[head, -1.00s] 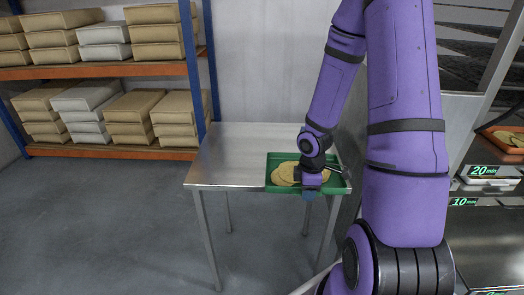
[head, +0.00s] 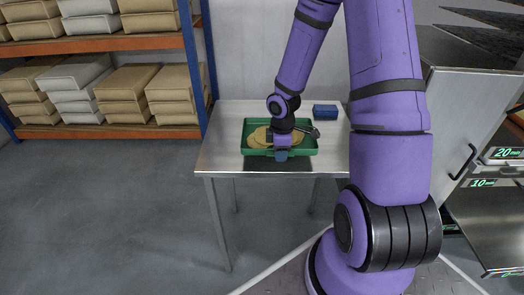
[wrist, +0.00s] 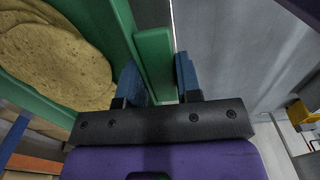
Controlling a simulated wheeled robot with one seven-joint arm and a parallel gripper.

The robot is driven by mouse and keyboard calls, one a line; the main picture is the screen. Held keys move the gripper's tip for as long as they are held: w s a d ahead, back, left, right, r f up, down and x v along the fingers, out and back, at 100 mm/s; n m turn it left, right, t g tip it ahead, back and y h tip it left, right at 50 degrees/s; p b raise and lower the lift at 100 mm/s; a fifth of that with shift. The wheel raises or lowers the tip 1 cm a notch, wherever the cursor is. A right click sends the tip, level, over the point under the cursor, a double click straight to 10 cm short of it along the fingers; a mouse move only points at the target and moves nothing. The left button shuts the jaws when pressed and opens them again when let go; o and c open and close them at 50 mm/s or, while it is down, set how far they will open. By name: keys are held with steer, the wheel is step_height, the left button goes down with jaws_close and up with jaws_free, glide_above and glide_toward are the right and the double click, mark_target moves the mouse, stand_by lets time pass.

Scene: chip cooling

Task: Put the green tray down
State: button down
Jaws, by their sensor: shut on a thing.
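The green tray (head: 249,137) is over the steel table (head: 218,150), with several flat round tan chips (head: 262,135) in it. A dark patch lies on the table below its front edge; I cannot tell whether the tray touches the table. My gripper (head: 281,155) is at the tray's front side, shut on it. In the wrist view my gripper's blue fingers (wrist: 160,78) are on either side of the tray's green grip (wrist: 155,62). The chips (wrist: 55,55) show at the left there. The tray looks about level.
A small blue box (head: 326,112) sits at the table's back right, behind the tray. A dark tool (head: 308,130) shows at the tray's right side. The table's left part is clear. Racks with time labels (head: 508,153) stand at the right, shelves with boxes (head: 100,70) at the left.

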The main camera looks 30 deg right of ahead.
glide_above(261, 159)
steer(key=shift+f, duration=0.35)
steer(key=shift+s+f, duration=0.1)
steer(key=shift+f, duration=1.7)
steer(key=c, duration=0.8)
jaws_free()
steer(key=shift+r, duration=0.1)
